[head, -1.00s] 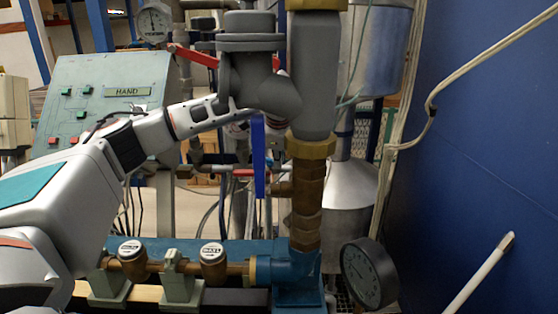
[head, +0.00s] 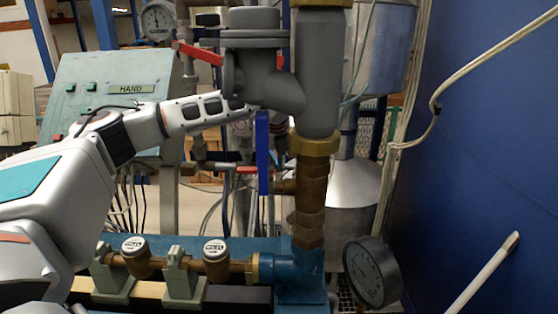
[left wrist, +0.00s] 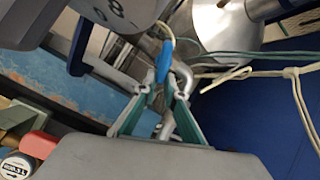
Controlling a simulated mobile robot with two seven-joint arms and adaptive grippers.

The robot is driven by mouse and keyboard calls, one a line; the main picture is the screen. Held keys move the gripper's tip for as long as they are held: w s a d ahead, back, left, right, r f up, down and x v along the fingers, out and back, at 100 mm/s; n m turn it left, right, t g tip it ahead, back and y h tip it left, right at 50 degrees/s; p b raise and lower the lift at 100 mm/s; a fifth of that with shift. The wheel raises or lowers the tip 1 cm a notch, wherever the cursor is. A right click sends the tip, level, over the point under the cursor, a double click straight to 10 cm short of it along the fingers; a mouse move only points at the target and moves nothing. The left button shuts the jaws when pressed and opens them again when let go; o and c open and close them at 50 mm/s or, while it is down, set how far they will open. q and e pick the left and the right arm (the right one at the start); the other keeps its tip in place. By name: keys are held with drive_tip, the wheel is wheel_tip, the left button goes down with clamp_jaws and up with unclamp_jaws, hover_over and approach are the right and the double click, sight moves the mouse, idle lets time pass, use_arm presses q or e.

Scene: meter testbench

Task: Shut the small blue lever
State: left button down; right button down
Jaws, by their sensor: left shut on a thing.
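The small blue lever (head: 262,155) hangs nearly vertical below the grey valve body in the head view, left of the brass pipe. My left gripper (head: 246,108) reaches in from the left at the lever's upper end; its fingertips are partly hidden by the valve body. In the left wrist view the two green-sided fingers (left wrist: 161,88) converge on the blue lever (left wrist: 163,62), which shows at their tips. The left gripper is shut on it. My right gripper is in neither view.
The grey valve body (head: 262,75) and brass pipe (head: 310,185) stand close to the gripper. A red handle (head: 200,54) lies behind. A dark gauge (head: 371,272) and capped fittings (head: 216,250) sit below. A blue wall (head: 490,130) fills the right.

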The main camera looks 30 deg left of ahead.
use_arm(q)
drive_tip(key=m, duration=0.4)
drive_tip(key=shift+s+a+m+p, duration=0.3)
drive_tip(key=shift+s+a, duration=0.05)
drive_tip(key=shift+a, duration=0.05)
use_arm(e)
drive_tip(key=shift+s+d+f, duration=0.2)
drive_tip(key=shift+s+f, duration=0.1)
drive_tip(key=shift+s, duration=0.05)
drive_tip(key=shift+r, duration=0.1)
use_arm(q)
drive_tip(key=c, duration=2.1)
unclamp_jaws()
drive_tip(key=v, duration=0.7)
drive_tip(key=shift+s+r, duration=0.2)
